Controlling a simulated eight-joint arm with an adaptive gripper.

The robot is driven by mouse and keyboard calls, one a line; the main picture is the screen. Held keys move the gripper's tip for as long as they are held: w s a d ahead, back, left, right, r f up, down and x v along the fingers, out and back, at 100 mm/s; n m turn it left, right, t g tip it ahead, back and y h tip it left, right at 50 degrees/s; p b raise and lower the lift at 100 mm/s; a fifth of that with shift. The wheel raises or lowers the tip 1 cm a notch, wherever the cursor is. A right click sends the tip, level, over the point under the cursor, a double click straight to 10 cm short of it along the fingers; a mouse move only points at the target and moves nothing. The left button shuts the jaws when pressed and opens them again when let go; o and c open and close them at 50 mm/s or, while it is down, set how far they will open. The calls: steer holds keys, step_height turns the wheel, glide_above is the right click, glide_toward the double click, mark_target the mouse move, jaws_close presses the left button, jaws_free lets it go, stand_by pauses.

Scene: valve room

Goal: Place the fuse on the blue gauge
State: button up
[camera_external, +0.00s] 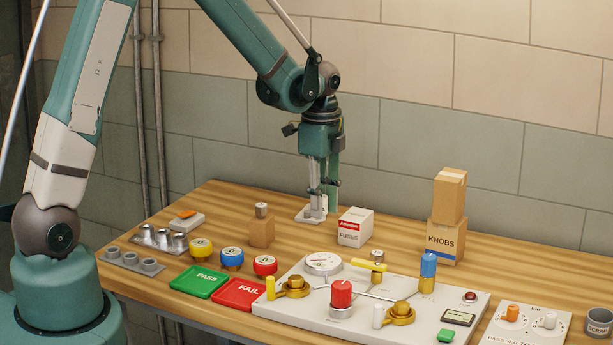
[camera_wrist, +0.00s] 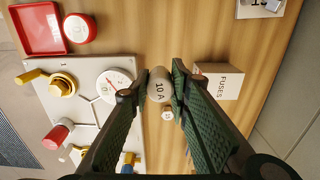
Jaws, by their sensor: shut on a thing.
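My gripper (camera_wrist: 162,78) is shut on a pale cylindrical fuse (camera_wrist: 160,88) marked "10 A", its top facing the wrist camera. In the external view my gripper (camera_external: 324,203) points down near the back of the table, left of the fuses box; the held fuse is hard to make out there. The blue gauge (camera_external: 232,258), a short round piece with a blue side and pale top, stands between the yellow gauge (camera_external: 201,249) and the red gauge (camera_external: 265,266). It is in front and to the left of my gripper, well apart from it, and outside the wrist view.
Another fuse (camera_external: 377,256) stands by the fuses box (camera_external: 355,228). Green (camera_external: 199,282) and red (camera_external: 239,293) trays lie in front. A valve panel (camera_external: 438,305) fills the front right.

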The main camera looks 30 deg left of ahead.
steer(key=shift+s+a+r, duration=0.2)
steer(key=shift+s+a, duration=0.1)
steer(key=shift+a, duration=0.15)
steer(key=s+a+r, duration=0.2)
steer(key=s+a, duration=0.5)
steer(key=s+a+r+m+p, duration=0.1)
steer(key=s+a+r, duration=0.1)
steer(key=s+a, duration=0.5)
steer(key=shift+s+a+r+m, duration=0.25)
steer(key=shift+a+m, duration=0.05)
steer(key=shift+a, duration=0.05)
steer(key=shift+f, duration=0.15)
glide_above(232, 251)
steer(key=shift+f, duration=2.8)
steer(key=shift+s+f, duration=0.1)
steer(key=shift+f, duration=2)
